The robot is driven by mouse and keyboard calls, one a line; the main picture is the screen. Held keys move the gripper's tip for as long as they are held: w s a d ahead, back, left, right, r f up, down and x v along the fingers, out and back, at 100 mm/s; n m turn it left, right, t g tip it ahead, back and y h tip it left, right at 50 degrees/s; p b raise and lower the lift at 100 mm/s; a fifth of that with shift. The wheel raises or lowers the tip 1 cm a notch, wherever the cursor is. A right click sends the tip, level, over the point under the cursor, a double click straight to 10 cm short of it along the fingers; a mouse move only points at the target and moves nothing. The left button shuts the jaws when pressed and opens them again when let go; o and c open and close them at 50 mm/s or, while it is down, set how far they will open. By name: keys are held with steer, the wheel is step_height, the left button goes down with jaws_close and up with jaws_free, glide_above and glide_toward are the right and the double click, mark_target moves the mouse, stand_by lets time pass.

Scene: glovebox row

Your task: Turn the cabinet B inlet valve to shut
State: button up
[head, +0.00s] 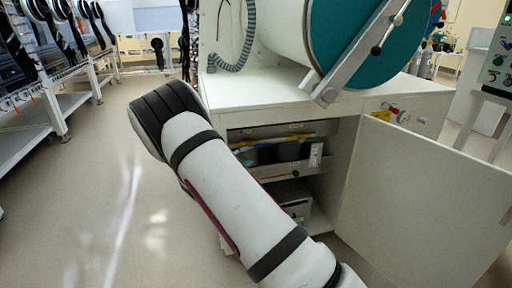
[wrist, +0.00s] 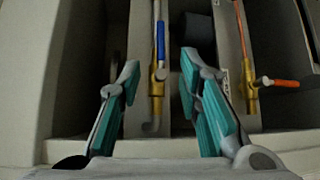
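In the wrist view a brass valve (wrist: 158,80) with a blue lever (wrist: 160,42) sits on a vertical pipe. The blue lever lies in line with the pipe. A second brass valve (wrist: 251,88) to the right has an orange lever (wrist: 285,83) lying crosswise to its pipe. My gripper (wrist: 160,68) is open and empty, with one teal-padded finger on each side of the blue-levered valve. I cannot tell how far the fingertips are from it in depth. No label naming cabinet B is readable. My gripper is hidden in the head view.
The head view shows an open white cabinet (head: 350,102) with its door (head: 420,205) swung out to the right. Inside are dark containers (head: 287,150) and a shelf rail. A teal round port (head: 365,35) is above. Open floor (head: 90,190) lies to the left.

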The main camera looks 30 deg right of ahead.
mark_target(261, 146)
steer(key=b+x, duration=0.3)
steer(key=x, duration=1)
steer(key=shift+w+d+f+b, duration=0.15)
steer(key=shift+w+b, duration=0.2)
jaws_close()
